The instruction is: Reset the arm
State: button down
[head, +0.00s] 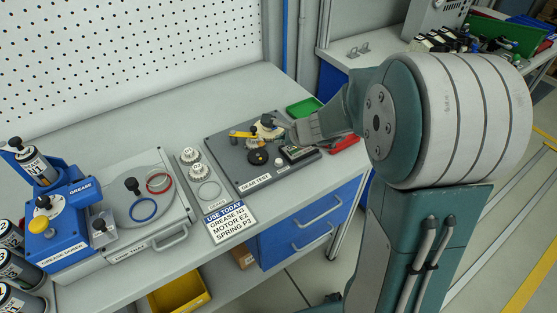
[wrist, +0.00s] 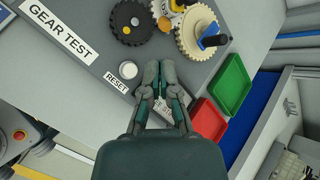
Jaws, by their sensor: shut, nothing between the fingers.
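My gripper (wrist: 159,72) is shut and empty in the wrist view, its fingertips over the grey gear test board (wrist: 75,70). It sits just right of a white round button (wrist: 128,70) labelled RESET, apart from it in the picture. In the head view my gripper (head: 283,128) reaches in from the right, low over the board's right part. The white button (head: 279,162) also shows there. A black gear (wrist: 131,20) and a large cream gear (wrist: 197,32) sit on the board. A small display box (head: 297,152) is partly hidden under my fingers in the wrist view.
A green tray (wrist: 230,84) and a red tray (wrist: 208,121) lie right of the board.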

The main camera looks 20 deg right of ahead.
jog(key=s+a+r+n+g, duration=0.2)
jog(key=s+a+r+n, duration=0.3)
jog(key=s+r+n, duration=0.7)
jog(key=s+d+n+h, duration=0.2)
jog(key=s+n, duration=0.2)
jog(key=s, duration=0.3)
jog(key=s+d+n+h, duration=0.2)
jog(key=s+n, duration=0.3)
jog(key=s, duration=0.3)
jog(key=shift+s+d+r+h, duration=0.15)
jog(key=shift+d+r+h, duration=0.05)
jog(key=shift+d+h, duration=0.1)
